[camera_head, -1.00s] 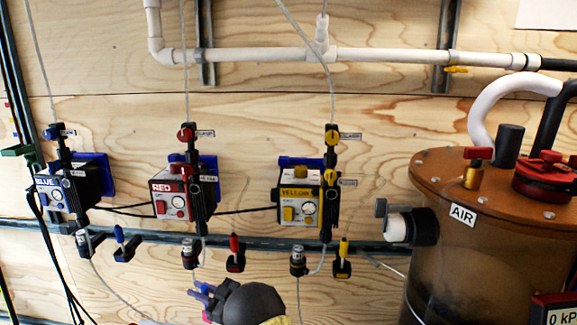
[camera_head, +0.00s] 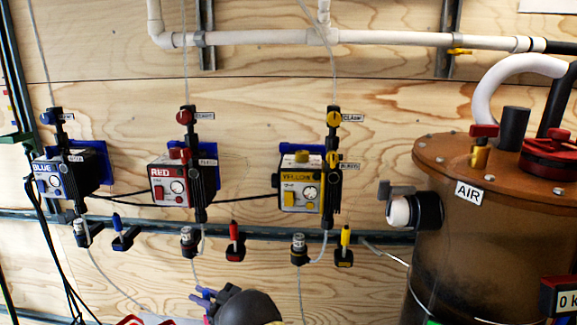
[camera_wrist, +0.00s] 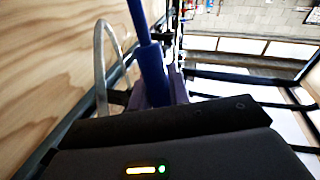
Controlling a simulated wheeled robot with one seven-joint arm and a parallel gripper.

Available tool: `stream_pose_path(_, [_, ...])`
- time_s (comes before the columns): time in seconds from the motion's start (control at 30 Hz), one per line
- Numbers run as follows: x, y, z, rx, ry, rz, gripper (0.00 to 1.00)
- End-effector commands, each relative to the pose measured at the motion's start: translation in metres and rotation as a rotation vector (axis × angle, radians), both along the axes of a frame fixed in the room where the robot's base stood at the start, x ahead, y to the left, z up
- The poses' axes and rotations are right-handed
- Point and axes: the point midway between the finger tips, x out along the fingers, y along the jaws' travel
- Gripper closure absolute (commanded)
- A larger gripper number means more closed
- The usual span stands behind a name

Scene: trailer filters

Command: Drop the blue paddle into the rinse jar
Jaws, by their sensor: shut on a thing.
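My gripper (camera_head: 207,297) shows at the bottom of the head view, its purple-blue fingers pointing up and left. In the wrist view it (camera_wrist: 163,92) is shut on a blue rod-shaped thing, which I take for the blue paddle (camera_wrist: 152,68). The rod runs up out of the picture, so its far end is hidden. In the head view the held paddle is hard to tell from the fingers. I cannot make out the rinse jar in either view.
Blue, red (camera_head: 172,186) and yellow (camera_head: 301,190) pump units hang on the plywood wall, with tubes and vials below. Red (camera_head: 234,231) and yellow (camera_head: 346,236) sticks stand in holders. A large brown tank (camera_head: 470,240) labelled AIR fills the right. Red pieces (camera_head: 131,320) show at the bottom edge.

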Motion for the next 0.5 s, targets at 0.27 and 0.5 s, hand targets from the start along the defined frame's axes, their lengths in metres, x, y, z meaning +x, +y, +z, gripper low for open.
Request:
stream_pose_path(0.27, [-0.0003, 0.0008, -0.0006, 0.001, 0.0, 0.001, 1.0])
stream_pose_path(0.5, [-0.0003, 0.0008, -0.0006, 0.001, 0.0, 0.001, 0.56])
